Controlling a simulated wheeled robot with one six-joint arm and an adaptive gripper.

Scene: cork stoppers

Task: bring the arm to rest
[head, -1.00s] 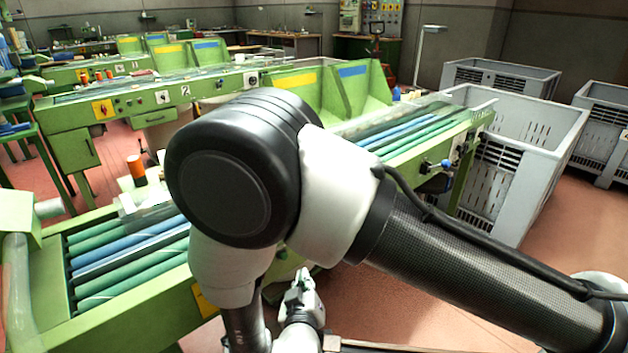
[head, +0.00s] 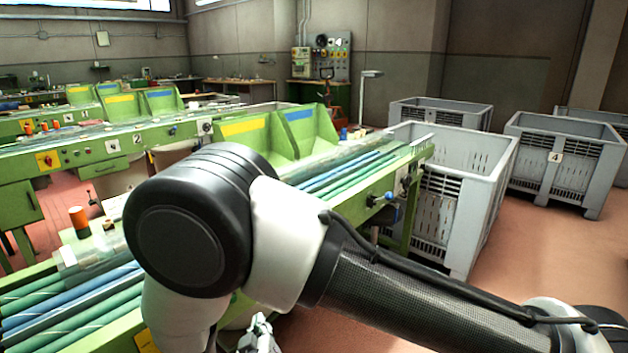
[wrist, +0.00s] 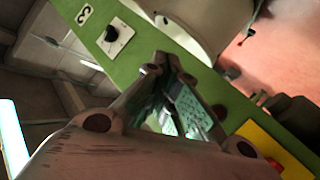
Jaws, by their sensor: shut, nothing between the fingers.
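My gripper (head: 258,335) shows only in part at the bottom edge of the head view, below my bent elbow, which covers much of the middle. In the wrist view my gripper (wrist: 165,68) has its fingers together at the tips, with nothing between them. Behind the fingers is a green machine panel (wrist: 108,55) with a black knob and a number plate. The gripper appears apart from the panel, though the distance is hard to judge.
A green sorting table with rollers (head: 75,305) lies at the left and runs behind my arm. Green bins (head: 305,130) stand on its far part. Grey crates (head: 455,190) stand at the right.

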